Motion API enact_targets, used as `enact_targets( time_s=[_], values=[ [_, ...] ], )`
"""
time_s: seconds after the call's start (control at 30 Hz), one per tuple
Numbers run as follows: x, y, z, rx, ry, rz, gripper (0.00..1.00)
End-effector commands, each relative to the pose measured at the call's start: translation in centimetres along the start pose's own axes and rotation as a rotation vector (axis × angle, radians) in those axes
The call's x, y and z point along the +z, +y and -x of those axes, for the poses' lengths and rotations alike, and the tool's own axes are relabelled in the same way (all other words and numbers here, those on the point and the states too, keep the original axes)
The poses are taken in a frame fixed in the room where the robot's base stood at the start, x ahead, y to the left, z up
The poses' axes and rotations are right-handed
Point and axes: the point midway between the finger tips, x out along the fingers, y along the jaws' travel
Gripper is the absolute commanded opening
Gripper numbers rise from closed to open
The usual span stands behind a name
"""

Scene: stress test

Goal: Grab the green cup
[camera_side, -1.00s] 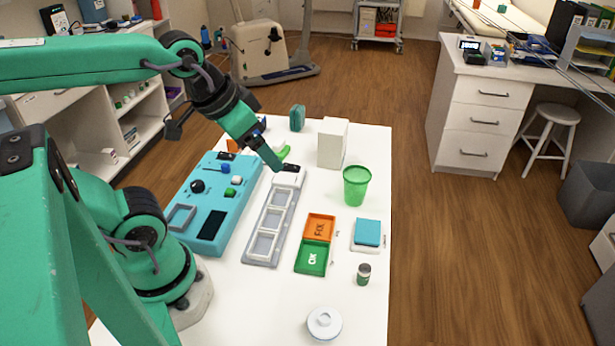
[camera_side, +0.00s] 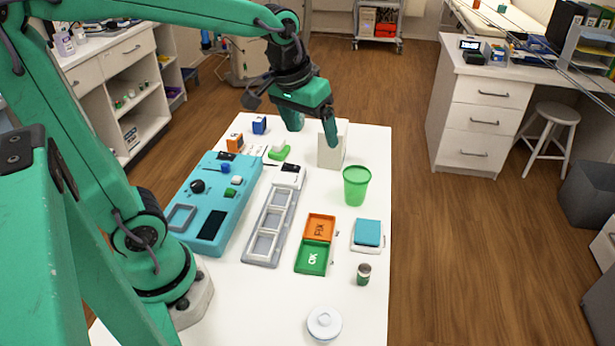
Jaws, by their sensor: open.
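The green cup (camera_side: 356,187) stands upright on the white table, right of centre. It is translucent and nothing touches it. My gripper (camera_side: 314,134) is up and to the left of the cup in the picture, with its fingers pointing down. One finger shows in front of the white box and the other looks to be at the left. The gripper is open and holds nothing that I can see.
A white box (camera_side: 326,155) stands close behind the cup. A blue panel (camera_side: 222,185), a grey slotted tray (camera_side: 251,250), orange and green bins (camera_side: 316,243), a teal block (camera_side: 367,232), a small can (camera_side: 363,274) and a white lid (camera_side: 324,323) lie around.

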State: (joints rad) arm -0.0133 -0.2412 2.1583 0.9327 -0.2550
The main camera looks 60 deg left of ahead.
Motion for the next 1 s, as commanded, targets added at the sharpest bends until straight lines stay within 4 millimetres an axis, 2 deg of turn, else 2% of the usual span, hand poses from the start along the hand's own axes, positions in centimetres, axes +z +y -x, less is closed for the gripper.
enact_targets(
  time_s=[0.1, 0.5, 0.8, 1.0],
  values=[
    [-1.8, 0.4, -1.5, -0.011, -0.036, 0.046, 0.84],
    [-6.6, 1.3, -7.5, -0.054, -0.143, 0.197, 0.84],
    [-9.3, 1.7, -13.2, -0.096, -0.217, 0.311, 0.84],
    [-10.2, 1.8, -16.4, -0.119, -0.252, 0.366, 0.84]
  ],
)
